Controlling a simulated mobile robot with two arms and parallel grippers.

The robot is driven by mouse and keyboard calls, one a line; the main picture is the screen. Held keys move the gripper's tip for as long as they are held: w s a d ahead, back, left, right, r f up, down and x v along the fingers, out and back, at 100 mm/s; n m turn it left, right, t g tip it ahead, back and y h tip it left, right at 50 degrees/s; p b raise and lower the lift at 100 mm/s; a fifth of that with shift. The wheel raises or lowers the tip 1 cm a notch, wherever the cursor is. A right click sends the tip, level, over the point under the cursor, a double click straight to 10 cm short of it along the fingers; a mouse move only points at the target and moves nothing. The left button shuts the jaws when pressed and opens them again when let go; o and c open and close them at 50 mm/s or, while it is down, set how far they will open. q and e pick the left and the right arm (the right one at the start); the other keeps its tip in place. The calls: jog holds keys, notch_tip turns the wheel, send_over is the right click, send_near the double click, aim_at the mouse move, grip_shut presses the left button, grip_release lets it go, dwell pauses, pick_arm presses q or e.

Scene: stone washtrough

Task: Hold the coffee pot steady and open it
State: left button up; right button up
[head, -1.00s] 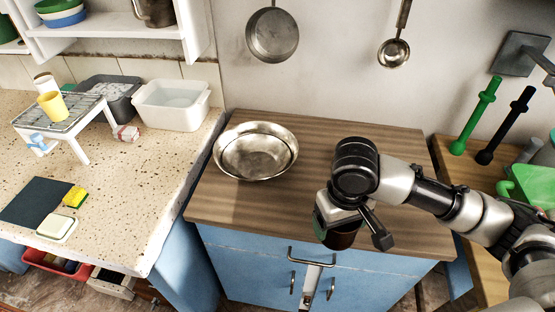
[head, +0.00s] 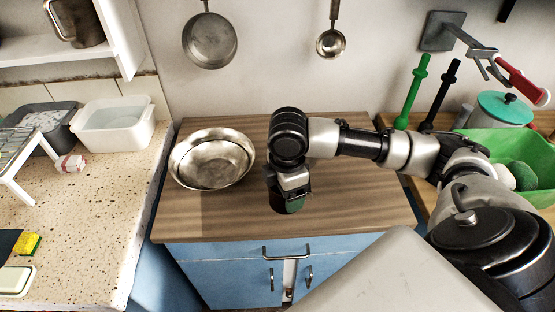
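No vessel in view is plainly the coffee pot. A metal jug with a handle (head: 80,24) stands on the shelf at the upper left, cut off by the frame. My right arm comes in from the right, and its gripper (head: 290,190) points down over the front of the wooden worktop, right of the metal bowls. A small dark green vessel (head: 288,204) shows under the gripper and appears to be gripped. The fingers are mostly hidden by the wrist, and the vessel's shape is unclear. My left gripper is out of view.
Nested metal bowls (head: 213,160) sit on the worktop (head: 345,205), which is otherwise clear. A green basin (head: 530,150) and a teal-lidded canister (head: 505,108) stand at the right. A pan (head: 209,41) and ladle (head: 331,43) hang on the wall. A white tub (head: 115,124) stands left.

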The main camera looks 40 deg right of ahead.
jog(key=w+d+r+n+p, duration=0.25)
jog(key=d+n, duration=0.85)
jog(key=n, duration=0.7)
jog(key=shift+n, duration=0.3)
jog(key=w+a+f, duration=0.4)
jog(key=w+a, duration=0.1)
jog(key=w+a+f, duration=0.2)
jog(key=w, duration=0.1)
jog(key=shift+w+a+f+p, duration=0.15)
jog(key=shift+a+p, duration=0.05)
jog(key=shift+p, duration=0.15)
notch_tip(320, 180, down, 4)
jog(key=shift+r+p, duration=0.25)
jog(key=shift+p, duration=0.05)
jog(key=shift+f, duration=0.35)
jog(key=shift+f, duration=0.15)
jog(key=o, duration=0.7)
jog(key=shift+o, duration=0.2)
